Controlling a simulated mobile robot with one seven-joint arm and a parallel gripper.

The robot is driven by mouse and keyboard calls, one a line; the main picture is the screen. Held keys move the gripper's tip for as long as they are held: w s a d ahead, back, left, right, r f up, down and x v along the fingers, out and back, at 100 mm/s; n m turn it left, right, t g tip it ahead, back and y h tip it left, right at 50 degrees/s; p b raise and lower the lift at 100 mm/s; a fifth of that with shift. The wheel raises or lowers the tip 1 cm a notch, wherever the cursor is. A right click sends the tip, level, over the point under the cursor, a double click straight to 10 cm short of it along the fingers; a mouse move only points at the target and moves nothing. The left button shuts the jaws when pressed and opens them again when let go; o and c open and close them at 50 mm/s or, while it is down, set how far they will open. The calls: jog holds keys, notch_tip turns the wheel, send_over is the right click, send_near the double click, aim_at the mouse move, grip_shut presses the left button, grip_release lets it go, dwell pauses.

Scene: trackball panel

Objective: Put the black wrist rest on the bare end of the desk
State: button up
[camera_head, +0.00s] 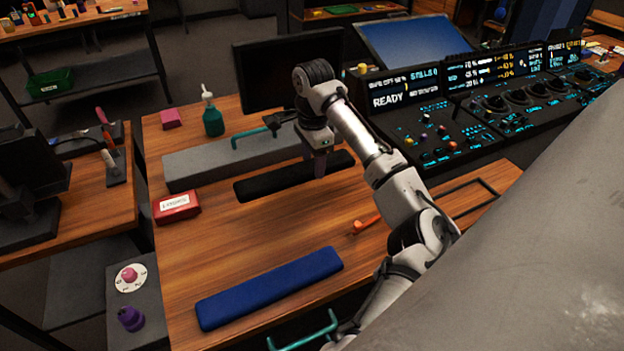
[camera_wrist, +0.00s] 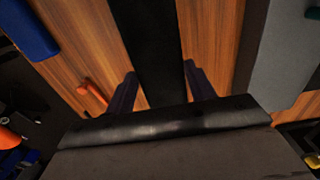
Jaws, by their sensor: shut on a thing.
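The black wrist rest (camera_head: 275,182) is a long dark bar on or just above the wooden desk (camera_head: 215,240), in front of a grey block. I cannot tell whether it touches the wood. My gripper (camera_head: 319,167) comes down over its right part and is shut on it. In the wrist view the black wrist rest (camera_wrist: 150,40) runs between the two purple fingers of my gripper (camera_wrist: 160,90). Its near part is hidden behind the gripper body. Bare wood shows between the black rest and the blue wrist rest (camera_head: 270,288) at the desk's front.
The long grey block (camera_head: 210,162) lies close behind the black rest. A red box (camera_head: 176,207) stands at the left edge, and an orange tool (camera_head: 366,224) lies right of the middle. A green bottle (camera_head: 212,118), monitor (camera_head: 290,70) and control panel (camera_head: 440,135) stand behind.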

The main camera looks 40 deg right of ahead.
jog(key=shift+f, duration=3.2)
jog(key=o, duration=1.1)
jog(key=shift+c, duration=0.2)
notch_tip(320, 180, up, 12)
jog(key=shift+r, duration=0.1)
